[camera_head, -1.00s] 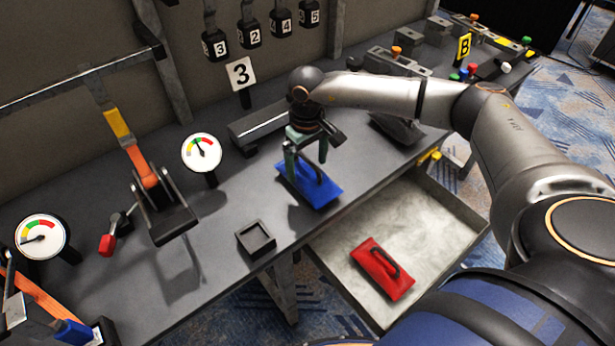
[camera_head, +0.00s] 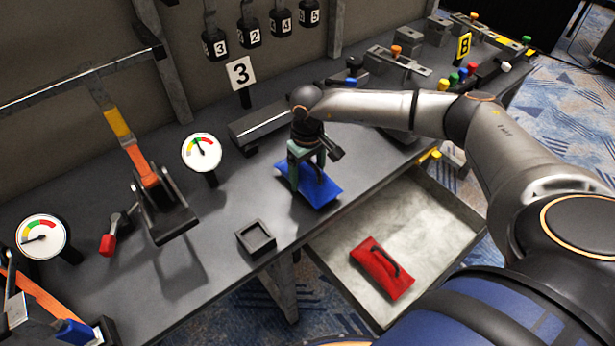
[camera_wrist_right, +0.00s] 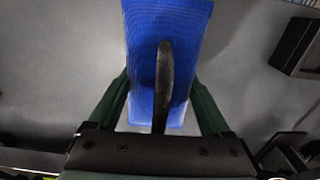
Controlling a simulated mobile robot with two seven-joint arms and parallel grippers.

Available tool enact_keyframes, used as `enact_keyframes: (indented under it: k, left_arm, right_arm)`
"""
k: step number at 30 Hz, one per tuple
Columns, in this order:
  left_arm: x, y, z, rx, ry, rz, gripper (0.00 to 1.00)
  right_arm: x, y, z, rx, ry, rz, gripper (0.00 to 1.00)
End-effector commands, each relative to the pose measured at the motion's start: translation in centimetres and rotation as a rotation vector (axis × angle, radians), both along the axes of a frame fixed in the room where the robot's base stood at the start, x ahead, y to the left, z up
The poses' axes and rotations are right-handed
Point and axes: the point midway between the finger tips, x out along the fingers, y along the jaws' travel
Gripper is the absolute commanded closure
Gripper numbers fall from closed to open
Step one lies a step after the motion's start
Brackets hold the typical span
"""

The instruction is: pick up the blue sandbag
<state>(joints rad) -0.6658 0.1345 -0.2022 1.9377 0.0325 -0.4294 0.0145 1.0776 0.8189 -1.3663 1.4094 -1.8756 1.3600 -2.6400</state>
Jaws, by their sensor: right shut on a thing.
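The blue sandbag (camera_head: 322,192) lies on the grey workbench with a dark handle on its top. In the right wrist view the sandbag (camera_wrist_right: 146,50) fills the upper middle, and its handle stands between the fingers. My right gripper (camera_head: 308,180) is over the sandbag from above. In the wrist view my right gripper (camera_wrist_right: 160,108) has one green finger along each side of the bag, and it is shut on the bag. The fingertips are partly hidden by the bag. The bag seems to rest on the bench. My left gripper is not in view.
An open drawer (camera_head: 420,215) below the bench holds a red sandbag (camera_head: 382,270). A small square tray (camera_head: 256,238) sits left of the blue sandbag. A gauge (camera_head: 203,151) and an orange-handled clamp (camera_head: 145,172) stand further left. A dark long block (camera_head: 258,125) lies behind.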

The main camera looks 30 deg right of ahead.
Motion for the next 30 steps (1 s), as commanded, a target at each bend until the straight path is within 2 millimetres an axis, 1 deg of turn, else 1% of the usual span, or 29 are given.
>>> enact_keyframes:
  k: [1,12,13,26,30]
  left_arm:
    - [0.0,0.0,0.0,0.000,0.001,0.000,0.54]
    - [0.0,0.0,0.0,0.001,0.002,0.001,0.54]
    - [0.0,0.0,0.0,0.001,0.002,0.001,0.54]
    - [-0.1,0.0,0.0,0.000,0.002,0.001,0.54]
    - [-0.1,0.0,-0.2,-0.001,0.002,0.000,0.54]
  right_arm:
    - [0.0,0.0,0.0,0.000,-0.001,0.000,0.56]
    - [0.0,0.0,0.1,0.000,-0.001,-0.001,0.98]
    - [0.0,0.0,0.1,0.000,-0.001,-0.001,1.00]
    - [0.3,0.0,0.6,0.003,-0.008,-0.001,1.00]
    - [0.3,0.1,1.6,0.004,-0.011,-0.001,1.00]
